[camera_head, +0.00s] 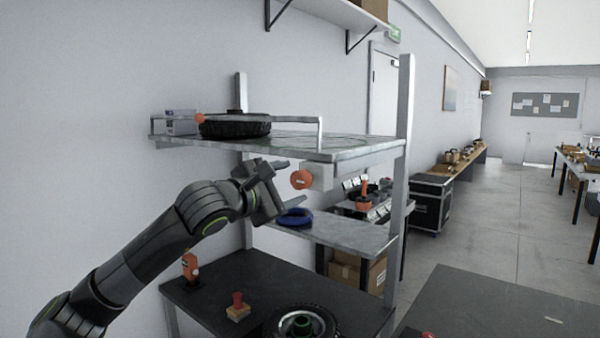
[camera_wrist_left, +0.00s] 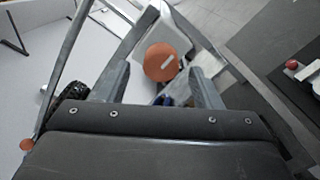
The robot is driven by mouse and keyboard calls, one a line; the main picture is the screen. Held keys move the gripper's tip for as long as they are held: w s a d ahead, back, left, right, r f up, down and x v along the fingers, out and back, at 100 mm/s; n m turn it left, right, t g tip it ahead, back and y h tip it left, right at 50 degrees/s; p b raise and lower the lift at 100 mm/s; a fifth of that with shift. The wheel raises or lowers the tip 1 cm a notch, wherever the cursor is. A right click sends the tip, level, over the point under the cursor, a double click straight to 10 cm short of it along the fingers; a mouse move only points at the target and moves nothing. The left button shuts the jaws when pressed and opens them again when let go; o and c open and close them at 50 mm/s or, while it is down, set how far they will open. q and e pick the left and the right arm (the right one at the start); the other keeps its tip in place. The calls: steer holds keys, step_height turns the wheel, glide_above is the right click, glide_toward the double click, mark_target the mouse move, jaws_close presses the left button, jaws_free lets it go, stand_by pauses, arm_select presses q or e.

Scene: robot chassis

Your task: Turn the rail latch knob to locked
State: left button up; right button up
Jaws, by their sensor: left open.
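The round orange knob (camera_head: 301,179) sits on a pale grey block (camera_head: 320,176) under the front edge of the top shelf. In the left wrist view the knob (camera_wrist_left: 162,62) shows its face with a short slanted white mark, beyond and between the finger tips. My left gripper (camera_head: 289,182) is open, with its fingers pointing at the knob, one higher and one lower. Nothing is between the fingers, and I see no contact with the knob. My right gripper is not in view.
The top shelf (camera_head: 350,148) has a metal rail (camera_head: 322,136), a black tyre (camera_head: 236,126) and a smaller orange ball (camera_head: 200,118). A blue ring (camera_head: 295,217) lies on the shelf below. A grey upright post (camera_head: 400,190) stands right of the knob.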

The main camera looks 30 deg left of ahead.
mark_target(296, 182)
arm_select(q)
steer(key=w, duration=0.1)
steer(key=w+p, duration=0.1)
steer(key=shift+w+d+r, duration=0.1)
steer(key=shift+w+d, duration=0.05)
steer(key=shift+w, duration=0.15)
steer(key=shift+w+p, duration=0.45)
steer(key=shift+w, duration=0.3)
steer(key=c, duration=0.9)
steer(key=shift+f, duration=0.2)
steer(key=shift+c, duration=0.4)
